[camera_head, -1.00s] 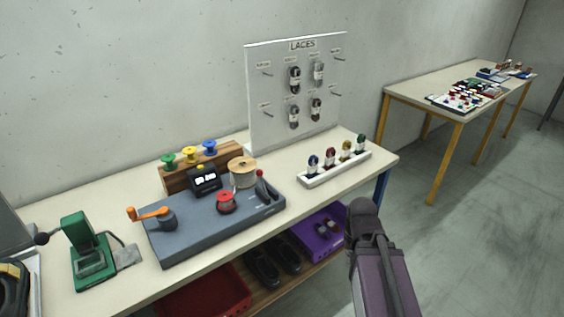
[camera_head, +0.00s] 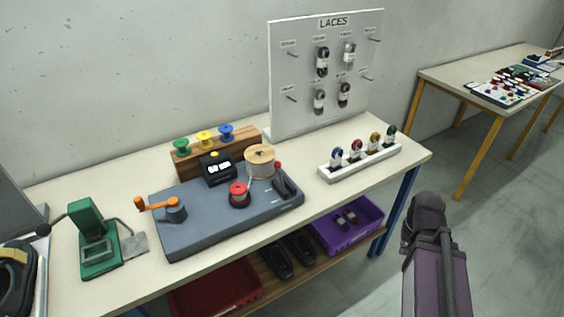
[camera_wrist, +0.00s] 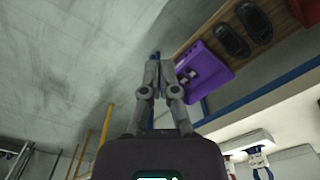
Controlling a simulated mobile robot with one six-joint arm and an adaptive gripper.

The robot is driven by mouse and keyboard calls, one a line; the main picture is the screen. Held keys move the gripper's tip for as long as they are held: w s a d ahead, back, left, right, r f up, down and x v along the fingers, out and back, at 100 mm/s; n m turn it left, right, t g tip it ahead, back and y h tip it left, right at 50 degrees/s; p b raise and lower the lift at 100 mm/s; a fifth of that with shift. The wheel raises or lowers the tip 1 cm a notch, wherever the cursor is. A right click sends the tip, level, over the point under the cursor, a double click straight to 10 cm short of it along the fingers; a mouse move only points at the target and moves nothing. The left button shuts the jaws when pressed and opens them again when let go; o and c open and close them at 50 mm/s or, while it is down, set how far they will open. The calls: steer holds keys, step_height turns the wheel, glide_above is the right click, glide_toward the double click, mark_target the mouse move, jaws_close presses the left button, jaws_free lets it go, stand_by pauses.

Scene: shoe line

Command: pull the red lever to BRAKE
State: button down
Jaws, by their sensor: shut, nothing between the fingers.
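The grey winding machine (camera_head: 215,228) lies on the workbench in the head view. At its right end stands a dark lever with a red knob (camera_head: 278,165); small markings beside it are too small to read. The red spool (camera_head: 238,196) sits left of the lever and is a separate part. My gripper (camera_wrist: 157,62) shows in the wrist view, its fingers together with nothing between them. It is in free air, apart from the bench and the lever. The lever does not show in the wrist view.
An orange crank (camera_head: 157,204) is on the machine's left end. A white rack (camera_head: 361,163) of lace bundles stands to the right, with the LACES board (camera_head: 300,110) behind. A purple bin (camera_head: 350,232) is on the lower shelf. Open floor lies right of the bench.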

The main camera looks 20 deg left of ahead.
steer(key=shift+w, duration=0.1)
steer(key=w+a+r+m+g+y+b, duration=0.1)
steer(key=w+a+y, duration=0.3)
steer(key=w+a, duration=0.4)
steer(key=w+a+r+m+y+b, duration=0.1)
steer(key=w+a+r+y, duration=0.3)
steer(key=w+a, duration=0.4)
steer(key=w+a+r+m+g+y+b, duration=0.1)
steer(key=w+a+y, duration=0.4)
steer(key=a, duration=1.3)
steer(key=w+r, duration=0.1)
steer(key=w, duration=0.1)
steer(key=shift+w+a+r+g+b, duration=0.15)
steer(key=shift+w+a+g+b, duration=0.15)
steer(key=shift+w+a, duration=0.1)
steer(key=shift+a, duration=0.1)
